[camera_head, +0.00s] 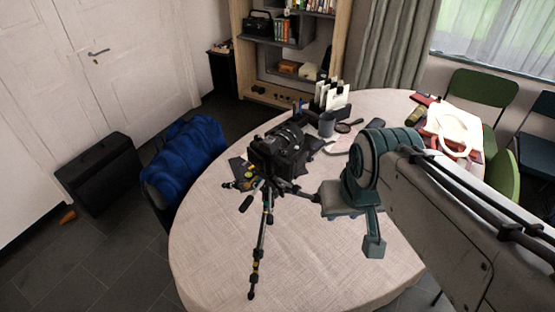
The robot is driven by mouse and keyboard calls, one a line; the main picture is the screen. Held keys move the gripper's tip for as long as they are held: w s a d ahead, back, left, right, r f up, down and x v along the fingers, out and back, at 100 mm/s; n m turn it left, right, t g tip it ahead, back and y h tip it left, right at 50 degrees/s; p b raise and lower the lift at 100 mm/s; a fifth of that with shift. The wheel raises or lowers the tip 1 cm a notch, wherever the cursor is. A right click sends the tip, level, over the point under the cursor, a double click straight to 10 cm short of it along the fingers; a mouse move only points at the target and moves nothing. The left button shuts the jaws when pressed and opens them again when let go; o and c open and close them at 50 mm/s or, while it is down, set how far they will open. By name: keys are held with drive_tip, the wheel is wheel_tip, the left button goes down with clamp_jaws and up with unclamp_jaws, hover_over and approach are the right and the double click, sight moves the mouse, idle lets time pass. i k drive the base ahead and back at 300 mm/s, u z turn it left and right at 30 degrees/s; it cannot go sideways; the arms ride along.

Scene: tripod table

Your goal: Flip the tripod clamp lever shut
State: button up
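A black camera (277,152) sits on top of a small dark tripod (261,235) on the round table. One tripod leg reaches toward the table's front. A dark handle-like part (246,203) sticks out at the left below the camera. The clamp lever is too small to make out for certain among the dark parts under the camera.
The round table (215,262) has a pale cloth, clear at the front. Behind the camera stand a dark cup (327,124), a file holder (333,97) and a magnifier (347,127). A pale bag (450,122) lies at right. A blue jacket (185,157) hangs at left.

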sight(281, 193)
drive_tip(key=z, duration=1.05)
drive_tip(key=k, duration=0.4)
drive_tip(key=u, duration=0.6)
